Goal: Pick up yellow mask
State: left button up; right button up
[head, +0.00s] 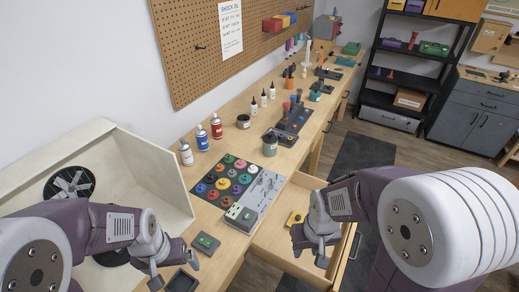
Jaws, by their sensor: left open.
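A small yellow piece with dark spots (295,218), which looks like the yellow mask, lies in the open wooden drawer (272,240) at the lower middle. My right gripper (309,256) hangs over the drawer, just in front of the yellow piece and a little to its right. My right wrist may hide part of the piece. I cannot tell how far its fingers are apart. My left gripper (174,274) is open and empty over the front of the bench, beside a small dark tray (182,282).
A dark box with a green top (206,242) sits right of my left gripper. A mat with several coloured round pots (225,181) and a grey board (262,190) lie behind. Bottles (202,138) stand along the wall side. A pale booth with a fan (150,165) is at left.

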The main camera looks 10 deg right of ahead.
aim_at(298, 220)
jog(key=k+l+z, duration=0.1)
jog(key=z, duration=0.65)
jog(key=k+j+u, duration=0.1)
jog(key=u, duration=1.9)
jog(key=l+z, duration=0.15)
jog(key=z, duration=0.35)
jog(key=l+z, duration=0.1)
jog(key=z, duration=0.4)
jog(key=i+z, duration=0.15)
jog(key=z, duration=0.3)
jog(key=l+z, duration=0.1)
jog(key=z, duration=0.4)
jog(key=i+z, duration=0.15)
jog(key=z, duration=0.35)
jog(key=i+z, duration=0.1)
jog(key=z, duration=0.4)
